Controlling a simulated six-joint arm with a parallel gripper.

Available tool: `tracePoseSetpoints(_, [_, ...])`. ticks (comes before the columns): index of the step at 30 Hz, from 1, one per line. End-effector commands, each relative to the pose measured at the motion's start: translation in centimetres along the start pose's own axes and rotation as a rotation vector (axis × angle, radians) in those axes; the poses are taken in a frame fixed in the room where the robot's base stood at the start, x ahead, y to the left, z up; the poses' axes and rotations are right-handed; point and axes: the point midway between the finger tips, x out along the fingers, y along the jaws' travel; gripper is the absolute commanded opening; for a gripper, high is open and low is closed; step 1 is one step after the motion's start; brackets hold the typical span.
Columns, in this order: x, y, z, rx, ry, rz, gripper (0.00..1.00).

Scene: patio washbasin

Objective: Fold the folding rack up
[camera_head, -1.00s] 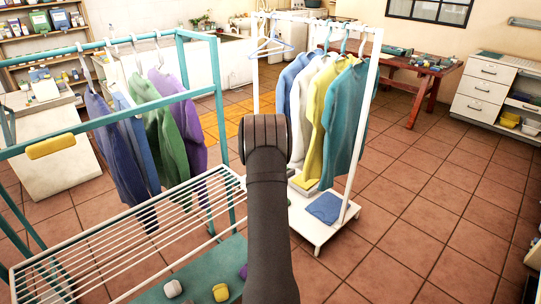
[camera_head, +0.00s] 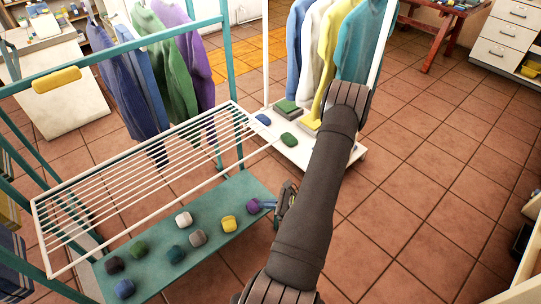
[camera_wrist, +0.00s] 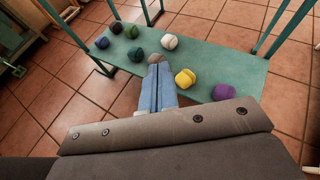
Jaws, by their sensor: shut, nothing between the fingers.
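The folding rack (camera_head: 120,185) is a white slatted panel on a teal frame. It lies spread out, roughly level, above a low teal shelf (camera_head: 195,262). My gripper (camera_head: 266,204) is at the right end of that shelf, beside the purple ball, apart from the rack's white edge. In the wrist view its blue fingers (camera_wrist: 157,72) are together, with nothing between them, and point over the shelf toward the grey-brown ball (camera_wrist: 156,58). The slatted panel cannot be made out in the wrist view.
Several coloured balls, including a yellow one (camera_head: 228,223) and a purple one (camera_head: 253,206), lie on the shelf. A yellow bar grip (camera_head: 57,80) sits on the teal upper rail. Clothes hang behind. A white garment stand (camera_head: 355,153) is behind my arm. Tiled floor to the right is clear.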

Motion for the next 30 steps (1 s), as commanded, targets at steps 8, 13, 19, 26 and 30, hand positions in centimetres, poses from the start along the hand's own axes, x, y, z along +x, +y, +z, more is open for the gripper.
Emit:
tracePoseSetpoints(8, [-5.9, -7.2, 1.9, 0.16, -0.33, -0.479, 0.0])
tracePoseSetpoints(13, [-8.0, -8.7, 2.1, 0.173, -0.399, -0.597, 0.0])
tracePoseSetpoints(19, [-7.0, -9.8, 2.6, 0.171, -0.407, -0.606, 0.0])
tracePoseSetpoints(26, [-3.8, -12.2, 4.0, 0.169, -0.406, -0.603, 0.0])
tracePoseSetpoints(30, [-1.5, -14.0, 5.0, 0.169, -0.406, -0.602, 0.0])
